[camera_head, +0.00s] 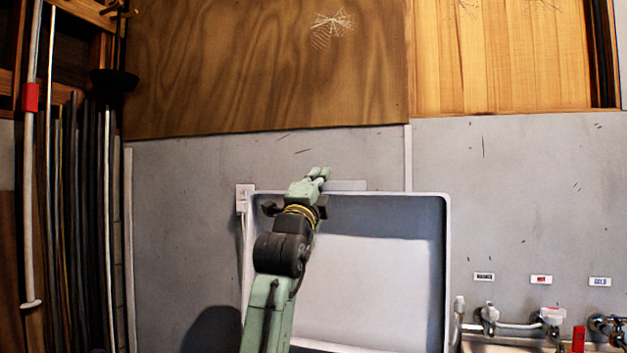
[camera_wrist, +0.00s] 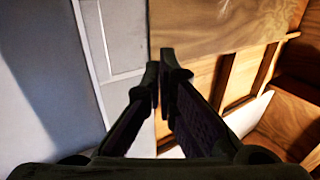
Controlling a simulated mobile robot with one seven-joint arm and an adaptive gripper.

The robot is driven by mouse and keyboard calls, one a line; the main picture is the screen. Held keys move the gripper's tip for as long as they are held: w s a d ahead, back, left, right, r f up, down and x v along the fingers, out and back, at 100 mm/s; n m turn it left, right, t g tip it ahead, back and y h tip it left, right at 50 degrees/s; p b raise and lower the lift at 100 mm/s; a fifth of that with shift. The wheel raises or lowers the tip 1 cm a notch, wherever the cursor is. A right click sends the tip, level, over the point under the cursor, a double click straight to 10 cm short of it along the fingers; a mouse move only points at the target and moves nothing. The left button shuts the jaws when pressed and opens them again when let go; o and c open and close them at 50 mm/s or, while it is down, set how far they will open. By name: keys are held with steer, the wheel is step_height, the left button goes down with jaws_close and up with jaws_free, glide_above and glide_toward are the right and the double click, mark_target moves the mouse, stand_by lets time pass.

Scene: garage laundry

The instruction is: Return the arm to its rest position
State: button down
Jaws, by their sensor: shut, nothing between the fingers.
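My gripper (camera_head: 319,173) is at the end of my raised green and black arm, near the top edge of a white open-topped tub or open lid in the head view. In the wrist view my gripper (camera_wrist: 159,66) shows as two dark fingers that converge at the tips, shut and empty. They point toward a grey wall panel and wooden boards. My arm hides part of the tub's left side.
The white tub (camera_head: 448,260) stands against the grey wall (camera_head: 530,200). Taps (camera_head: 490,315) are at lower right. A wall outlet (camera_head: 244,197) is left of the tub. Long poles (camera_head: 107,230) lean at far left. A plywood panel (camera_head: 250,70) hangs above.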

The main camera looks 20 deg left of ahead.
steer(key=shift+s, duration=0.25)
